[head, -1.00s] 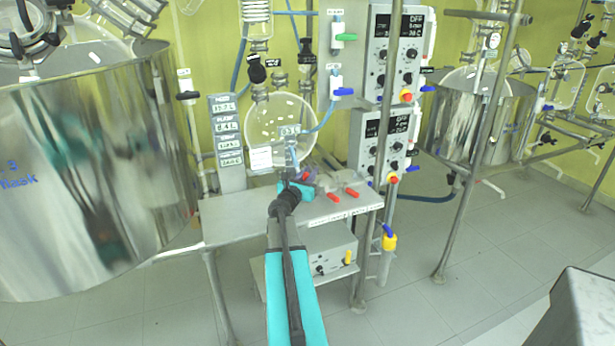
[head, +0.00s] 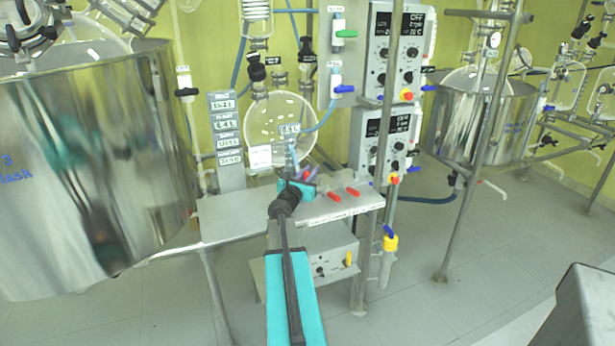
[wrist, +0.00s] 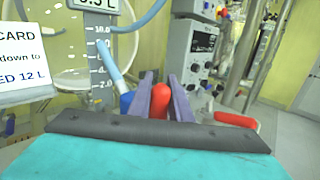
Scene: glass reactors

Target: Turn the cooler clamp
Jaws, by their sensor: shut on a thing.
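My gripper (head: 306,174) is at the back of the small steel bench (head: 235,226), below the round glass flask (head: 281,130). In the wrist view, its two purple fingers (wrist: 162,84) stand on either side of a red handle (wrist: 161,102) and are shut on it. The handle is upright in that view. I cannot read a label on it, so I cannot tell for sure that it is the cooler clamp. Two more red handles, one left (head: 334,196) and one right (head: 353,191), lie to the right of the gripper.
A large steel vessel (head: 95,165) stands at the left. A stack of display panels (head: 228,140) stands behind the bench. Control boxes (head: 385,140) and metal poles rise at the right. A blue hose (wrist: 112,62) runs close to the fingers.

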